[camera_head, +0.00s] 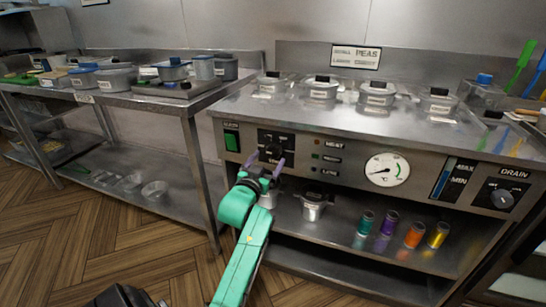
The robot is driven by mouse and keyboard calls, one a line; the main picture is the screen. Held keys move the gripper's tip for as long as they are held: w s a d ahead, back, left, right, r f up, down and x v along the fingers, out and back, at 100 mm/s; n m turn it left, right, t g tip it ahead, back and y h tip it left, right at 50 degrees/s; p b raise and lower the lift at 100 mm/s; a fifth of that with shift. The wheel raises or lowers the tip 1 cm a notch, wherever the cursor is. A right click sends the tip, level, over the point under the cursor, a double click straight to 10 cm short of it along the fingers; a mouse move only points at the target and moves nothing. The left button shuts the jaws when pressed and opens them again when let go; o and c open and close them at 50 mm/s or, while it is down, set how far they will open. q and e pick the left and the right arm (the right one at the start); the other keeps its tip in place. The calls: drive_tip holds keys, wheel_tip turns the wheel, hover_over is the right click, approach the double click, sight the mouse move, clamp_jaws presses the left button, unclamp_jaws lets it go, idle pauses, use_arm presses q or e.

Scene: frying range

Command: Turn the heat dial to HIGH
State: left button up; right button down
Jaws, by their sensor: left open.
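The heat dial (272,152) is a dark knob on a black panel at the left of the range's steel front, with small white lettering around it too small to read. My left gripper (265,167) is at the end of a teal arm rising from the bottom of the view. Its two purple fingers are apart and point at the panel, just below and to either side of the dial. I cannot tell whether they touch it. The dial's setting is unclear, and the gripper hides the panel's lower part. My right gripper is not in view.
Right of the dial are small indicator lights (316,156), a round gauge (387,169) and a drain knob (502,199). A green switch (231,137) is on its left. Lidded containers stand on the range top (330,113). Jars and a metal pot (313,208) sit on the shelf below.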

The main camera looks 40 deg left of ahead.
sight(273, 153)
use_arm(q)
drive_tip(key=x, duration=0.4)
drive_tip(key=shift+w, duration=0.15)
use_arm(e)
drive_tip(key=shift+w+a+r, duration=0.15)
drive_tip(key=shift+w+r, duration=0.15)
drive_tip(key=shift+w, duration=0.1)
use_arm(q)
drive_tip(key=c, duration=1.4)
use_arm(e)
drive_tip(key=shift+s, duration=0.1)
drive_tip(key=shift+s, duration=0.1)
